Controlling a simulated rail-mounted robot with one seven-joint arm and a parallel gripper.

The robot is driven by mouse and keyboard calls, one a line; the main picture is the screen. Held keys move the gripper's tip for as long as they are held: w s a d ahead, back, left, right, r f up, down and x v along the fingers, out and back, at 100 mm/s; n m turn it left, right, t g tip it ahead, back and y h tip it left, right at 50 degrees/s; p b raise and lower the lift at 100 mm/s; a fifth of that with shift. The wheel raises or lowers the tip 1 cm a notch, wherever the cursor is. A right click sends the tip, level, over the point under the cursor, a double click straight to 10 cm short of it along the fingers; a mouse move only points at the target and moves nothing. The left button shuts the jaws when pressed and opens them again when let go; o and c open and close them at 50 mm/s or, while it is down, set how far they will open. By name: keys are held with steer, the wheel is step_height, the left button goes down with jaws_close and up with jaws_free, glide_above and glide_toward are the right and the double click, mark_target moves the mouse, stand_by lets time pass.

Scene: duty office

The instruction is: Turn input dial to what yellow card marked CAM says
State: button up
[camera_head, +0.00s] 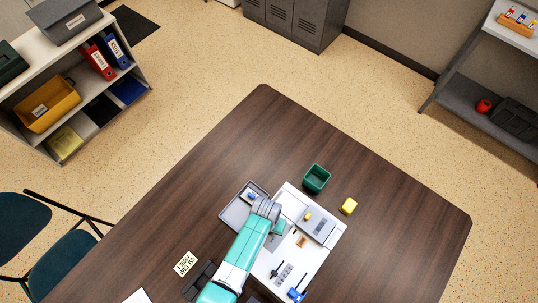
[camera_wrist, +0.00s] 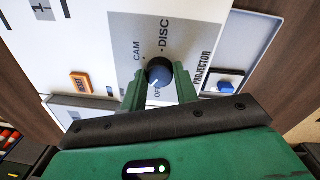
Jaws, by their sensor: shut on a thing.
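The input dial (camera_wrist: 158,68) is a dark round knob on a grey panel in the wrist view. CAM, DISC and OFF are lettered around it. Its white mark points down-left, near OFF. My gripper (camera_wrist: 159,78) is shut on the dial, one green finger on each side. In the head view, the arm's end covers the dial on the white console (camera_head: 262,262). A pale card (camera_head: 187,264) lies on the table left of my arm; its small lettering seems to include CAM.
A grey tray (camera_head: 234,214), a green bin (camera_head: 316,179) and a yellow block (camera_head: 348,206) stand around the console. The far part of the table (camera_head: 262,130) is clear.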

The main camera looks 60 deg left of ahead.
steer(key=m, duration=0.4)
steer(key=shift+m, duration=0.3)
steer(key=m, duration=0.4)
steer(key=shift+w+m, duration=0.1)
steer(key=shift+m, duration=0.2)
steer(key=m, duration=0.4)
steer(key=shift+g, duration=0.4)
steer(key=shift+m, duration=2.1)
steer(key=o, duration=1)
steer(key=shift+w+a+r+p, duration=0.1)
steer(key=shift+r+p, duration=0.3)
steer(key=shift+r, duration=1.6)
steer(key=shift+w+r+p, duration=0.1)
steer(key=shift+r+p, duration=0.3)
steer(key=shift+r, duration=1.55)
